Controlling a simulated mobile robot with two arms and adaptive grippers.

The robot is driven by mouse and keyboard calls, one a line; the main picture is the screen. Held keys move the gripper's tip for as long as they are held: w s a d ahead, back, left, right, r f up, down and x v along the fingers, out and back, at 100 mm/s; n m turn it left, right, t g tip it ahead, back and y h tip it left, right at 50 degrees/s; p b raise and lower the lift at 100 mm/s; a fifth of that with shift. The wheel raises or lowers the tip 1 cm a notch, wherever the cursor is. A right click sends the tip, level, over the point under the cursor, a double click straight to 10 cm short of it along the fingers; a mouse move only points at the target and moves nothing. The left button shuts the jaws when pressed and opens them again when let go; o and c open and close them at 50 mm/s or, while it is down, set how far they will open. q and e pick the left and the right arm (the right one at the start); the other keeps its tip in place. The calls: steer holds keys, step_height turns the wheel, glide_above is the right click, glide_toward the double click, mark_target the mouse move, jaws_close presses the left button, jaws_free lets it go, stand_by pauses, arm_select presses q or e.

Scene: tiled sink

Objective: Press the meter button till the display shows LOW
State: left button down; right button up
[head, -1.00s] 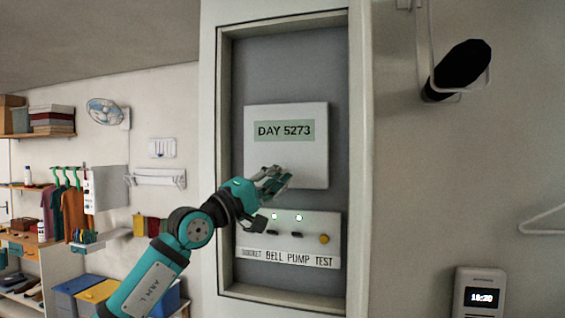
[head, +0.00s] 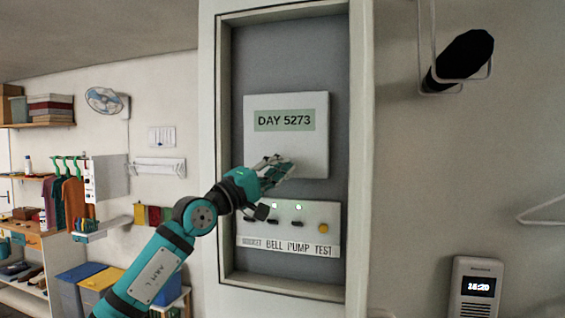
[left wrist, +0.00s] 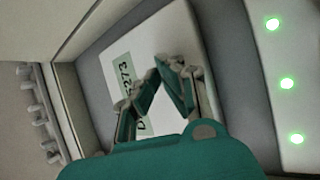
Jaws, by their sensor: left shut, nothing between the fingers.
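The meter (head: 315,150) is a white box in the recessed grey cabinet. Its green display (head: 285,120) reads "DAY 5273". In the left wrist view the display (left wrist: 123,72) is partly covered by my fingers. I cannot make out the meter's button; my gripper covers part of the meter's lower face. My left gripper (head: 287,167) is shut and empty, with its fingertips in front of the lower middle of the meter. It also shows in the left wrist view (left wrist: 170,64), fingertips together. I cannot tell whether they touch the meter. My right gripper is out of view.
The cabinet frame (head: 358,150) surrounds both. A handset-like device (head: 476,288) and a wire holder with a dark object (head: 465,55) are on the right.

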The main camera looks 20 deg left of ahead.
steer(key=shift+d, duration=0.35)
arm_select(q)
steer(key=shift+w, duration=0.1)
steer(key=shift+w, duration=0.35)
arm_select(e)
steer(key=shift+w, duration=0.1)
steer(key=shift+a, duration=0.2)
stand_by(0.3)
arm_select(q)
steer(key=shift+w, duration=0.4)
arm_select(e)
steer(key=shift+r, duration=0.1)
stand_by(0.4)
arm_select(q)
steer(key=shift+s+f, duration=0.1)
steer(key=shift+s, duration=0.45)
steer(key=shift+s+b, duration=0.25)
steer(key=shift+b, duration=0.05)
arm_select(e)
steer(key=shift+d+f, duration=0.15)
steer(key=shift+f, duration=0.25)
